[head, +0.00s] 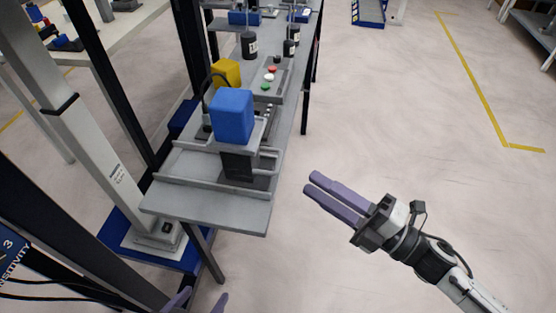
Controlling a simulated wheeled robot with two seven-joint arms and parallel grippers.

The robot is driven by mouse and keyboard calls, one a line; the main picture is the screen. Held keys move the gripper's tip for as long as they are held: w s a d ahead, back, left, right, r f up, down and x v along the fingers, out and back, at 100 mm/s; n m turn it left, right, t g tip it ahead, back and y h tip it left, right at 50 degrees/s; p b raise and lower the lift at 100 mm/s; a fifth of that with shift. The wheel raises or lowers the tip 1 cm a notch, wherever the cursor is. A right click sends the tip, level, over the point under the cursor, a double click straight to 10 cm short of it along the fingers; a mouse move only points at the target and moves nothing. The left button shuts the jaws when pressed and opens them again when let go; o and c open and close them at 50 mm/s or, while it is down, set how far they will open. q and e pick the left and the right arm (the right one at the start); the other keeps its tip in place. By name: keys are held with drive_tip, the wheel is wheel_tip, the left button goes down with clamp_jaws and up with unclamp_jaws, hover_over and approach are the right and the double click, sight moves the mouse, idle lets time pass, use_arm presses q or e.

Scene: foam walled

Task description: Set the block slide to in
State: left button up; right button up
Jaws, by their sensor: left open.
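A blue block (233,116) sits on a grey slide carriage (246,150) with a dark base, on the near part of the long grey bench. From this angle I cannot tell how far in the slide stands. My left gripper (203,297) shows only as two purple fingertips at the bottom edge, spread apart with nothing between them, nearer to me than the bench. My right gripper (309,182) is right of the bench, over the floor, pointing toward the bench. Its purple fingers lie close together; I cannot tell whether they touch. Neither gripper touches the block.
Behind the block are a yellow block (226,72), a panel with coloured buttons (268,77) and black weights (249,44). A grey upright post (85,150) stands left of the bench. The floor on the right (420,130) is clear.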

sight(278, 161)
drive_tip(key=p+x, duration=0.1)
drive_tip(key=x, duration=0.9)
drive_tip(key=shift+a, duration=0.1)
clamp_jaws()
idle(1.2)
